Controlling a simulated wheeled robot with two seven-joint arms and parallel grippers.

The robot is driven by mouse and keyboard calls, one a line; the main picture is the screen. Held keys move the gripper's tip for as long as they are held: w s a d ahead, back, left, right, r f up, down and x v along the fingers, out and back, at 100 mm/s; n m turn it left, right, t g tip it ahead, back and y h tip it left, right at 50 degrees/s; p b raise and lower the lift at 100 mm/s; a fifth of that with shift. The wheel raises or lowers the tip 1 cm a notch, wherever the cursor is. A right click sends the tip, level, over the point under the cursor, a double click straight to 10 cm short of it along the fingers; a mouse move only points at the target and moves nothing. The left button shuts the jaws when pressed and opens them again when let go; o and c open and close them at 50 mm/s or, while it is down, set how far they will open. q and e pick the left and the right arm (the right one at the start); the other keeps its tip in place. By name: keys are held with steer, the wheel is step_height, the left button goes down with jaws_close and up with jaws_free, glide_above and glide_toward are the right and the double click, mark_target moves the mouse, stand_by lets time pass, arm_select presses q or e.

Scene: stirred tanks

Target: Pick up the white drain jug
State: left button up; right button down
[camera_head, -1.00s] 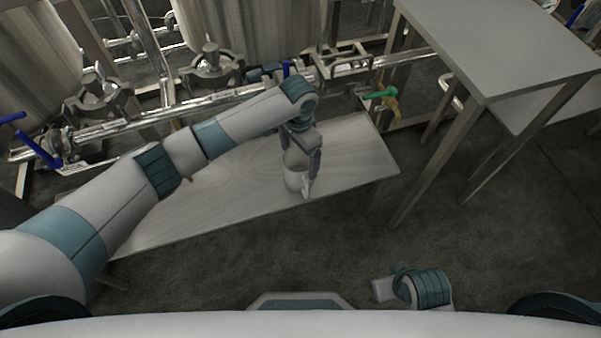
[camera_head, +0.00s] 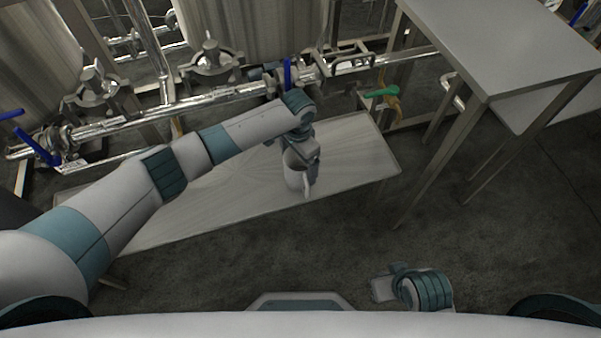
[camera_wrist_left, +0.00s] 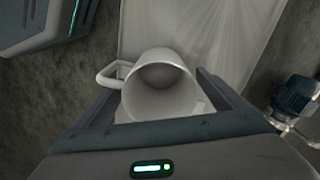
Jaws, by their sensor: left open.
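The white drain jug (camera_head: 295,180) stands upright on the low bench near its front edge in the head view. In the left wrist view the jug (camera_wrist_left: 160,92) shows its open mouth, with its handle on the left. My left gripper (camera_head: 302,158) is at the jug's upper part and hides some of it. In the wrist view the open fingers of the left gripper (camera_wrist_left: 160,84) lie on either side of the jug. Whether they touch it I cannot tell. Part of my right arm (camera_head: 425,290) shows at the bottom of the head view; its jaws are not clear.
The low bench (camera_head: 220,205) is otherwise bare. Behind it run steel pipes (camera_head: 200,98) with blue-handled valves (camera_head: 287,72) and a green-handled valve (camera_head: 382,92) below the tanks (camera_head: 240,28). A taller steel table (camera_head: 500,45) stands to the right. The floor in front is clear.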

arm_select(q)
steer(key=shift+f, duration=0.9)
steer(key=c, duration=1.2)
